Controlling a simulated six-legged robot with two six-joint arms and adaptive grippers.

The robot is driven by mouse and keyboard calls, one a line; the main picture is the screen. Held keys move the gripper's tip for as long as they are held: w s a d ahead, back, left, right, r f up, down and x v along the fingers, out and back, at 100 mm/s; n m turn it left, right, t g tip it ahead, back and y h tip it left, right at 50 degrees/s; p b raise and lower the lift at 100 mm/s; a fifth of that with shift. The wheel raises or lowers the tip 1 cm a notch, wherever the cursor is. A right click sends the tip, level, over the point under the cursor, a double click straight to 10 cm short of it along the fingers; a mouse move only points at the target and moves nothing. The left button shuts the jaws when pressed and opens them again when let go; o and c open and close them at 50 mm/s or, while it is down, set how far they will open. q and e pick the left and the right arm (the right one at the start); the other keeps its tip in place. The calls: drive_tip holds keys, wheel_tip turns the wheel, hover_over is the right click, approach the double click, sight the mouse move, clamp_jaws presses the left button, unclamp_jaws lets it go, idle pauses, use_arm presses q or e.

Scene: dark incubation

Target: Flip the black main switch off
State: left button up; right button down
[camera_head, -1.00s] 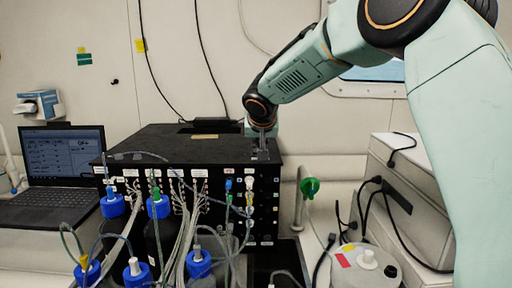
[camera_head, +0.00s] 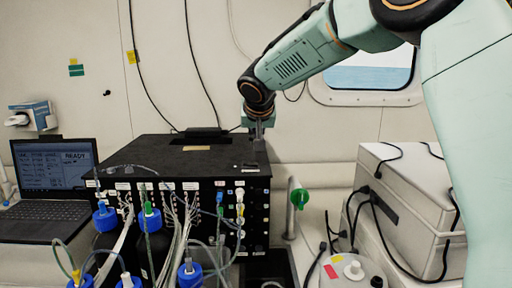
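A black instrument box (camera_head: 165,157) stands on the bench, with labelled ports and tubing on its front. A small dark fitting (camera_head: 246,166) lies on its top near the front right corner; I cannot tell whether it is the black main switch or which way it is set. My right gripper (camera_head: 258,138) points down at the box's rear right edge, behind that fitting and apart from it. Its fingers are small and dark, so I cannot tell whether they are open or shut. My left gripper is out of view.
A laptop (camera_head: 52,170) reading READY sits left of the box. Blue-capped bottles (camera_head: 105,218) with tubes crowd the front. A green-topped fitting (camera_head: 299,197), a white container (camera_head: 350,272) and a grey-white case (camera_head: 410,205) with cables stand to the right.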

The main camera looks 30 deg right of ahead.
drive_tip(key=b+v, duration=0.1)
drive_tip(key=v, duration=0.6)
drive_tip(key=shift+a+f, duration=0.1)
drive_tip(key=shift+f, duration=0.05)
drive_tip(key=shift+w+a+y, duration=0.3)
drive_tip(key=shift+y, duration=0.1)
drive_tip(key=shift+s, duration=0.1)
